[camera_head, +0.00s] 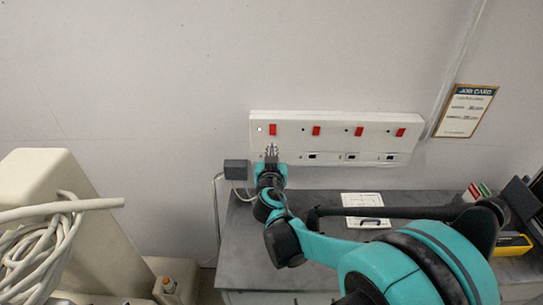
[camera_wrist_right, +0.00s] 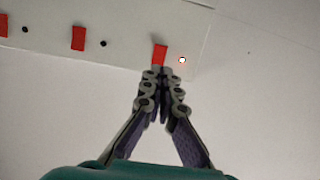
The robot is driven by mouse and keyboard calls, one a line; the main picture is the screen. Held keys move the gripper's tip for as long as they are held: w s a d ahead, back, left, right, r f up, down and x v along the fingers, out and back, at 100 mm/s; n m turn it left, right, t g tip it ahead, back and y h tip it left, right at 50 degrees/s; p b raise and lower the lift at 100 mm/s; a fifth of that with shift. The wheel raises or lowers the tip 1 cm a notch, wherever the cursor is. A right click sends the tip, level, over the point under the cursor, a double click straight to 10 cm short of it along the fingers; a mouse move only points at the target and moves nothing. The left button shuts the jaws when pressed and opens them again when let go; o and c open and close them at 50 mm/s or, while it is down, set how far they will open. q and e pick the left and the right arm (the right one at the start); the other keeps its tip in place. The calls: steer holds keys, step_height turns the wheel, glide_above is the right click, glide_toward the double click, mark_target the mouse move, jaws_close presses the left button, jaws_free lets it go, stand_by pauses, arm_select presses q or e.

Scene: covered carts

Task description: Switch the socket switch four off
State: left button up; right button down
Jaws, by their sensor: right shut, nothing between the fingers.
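A white socket panel (camera_head: 345,143) is fixed to the wall, with a row of red switches along it. The leftmost switch (camera_head: 273,130) has a lit indicator (camera_head: 259,129) beside it; the indicators by the other switches look dark. My right gripper (camera_head: 271,147) is shut and empty, just below that leftmost switch. In the right wrist view the same switch (camera_wrist_right: 159,54) sits right at my closed fingertips (camera_wrist_right: 163,70), which cover its lower edge; I cannot tell whether they touch it. Its lit indicator (camera_wrist_right: 182,60) shows to the right there. My left gripper is out of view.
A grey plug adapter (camera_head: 236,169) with a cable is left of my right gripper. A dark tabletop (camera_head: 240,235) under the panel holds a white sheet (camera_head: 362,206). A job card (camera_head: 466,110) hangs at right. A beige cart (camera_head: 85,220) with coiled cable stands at left.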

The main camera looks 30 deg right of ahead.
mark_target(273, 134)
steer(key=b+x, duration=0.1)
steer(key=x, duration=0.7)
steer(key=shift+w+d+f, duration=0.1)
steer(key=shift+w+d, duration=0.1)
steer(key=shift+w, duration=0.15)
steer(key=shift+w+d+f+b, duration=0.2)
steer(key=shift+w+f+b, duration=0.15)
steer(key=shift+b, duration=0.25)
steer(key=shift+s+a, duration=0.1)
steer(key=shift+s, duration=0.1)
steer(key=shift+w, duration=0.1)
